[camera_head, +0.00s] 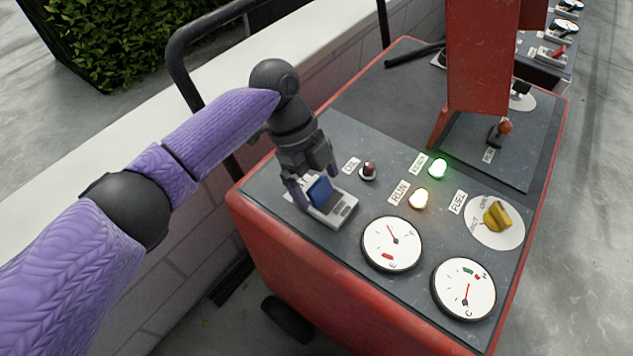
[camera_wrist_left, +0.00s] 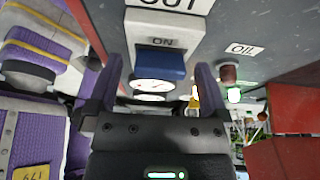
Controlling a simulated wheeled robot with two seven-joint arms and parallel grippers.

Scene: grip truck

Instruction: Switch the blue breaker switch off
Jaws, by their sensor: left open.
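The blue breaker switch (camera_head: 319,190) sits in a light grey housing (camera_head: 343,213) on the left part of the dark control panel. In the left wrist view the blue switch (camera_wrist_left: 160,66) lies below the word ON on its housing (camera_wrist_left: 163,24). My left gripper (camera_head: 308,187) is over the housing, pointing down at it, with its purple fingers apart. In the left wrist view the gripper (camera_wrist_left: 153,75) has one finger on each side of the blue switch. I cannot tell whether it touches the switch. My right gripper is not in view.
An OIL lamp (camera_head: 369,171), lit RUN lamp (camera_head: 420,199) and green lamp (camera_head: 438,169) stand right of the switch. Two gauges (camera_head: 391,244) and a yellow FUEL knob (camera_head: 496,215) are nearby. A red post (camera_head: 482,60) rises behind; a black rail (camera_head: 178,62) runs along the left.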

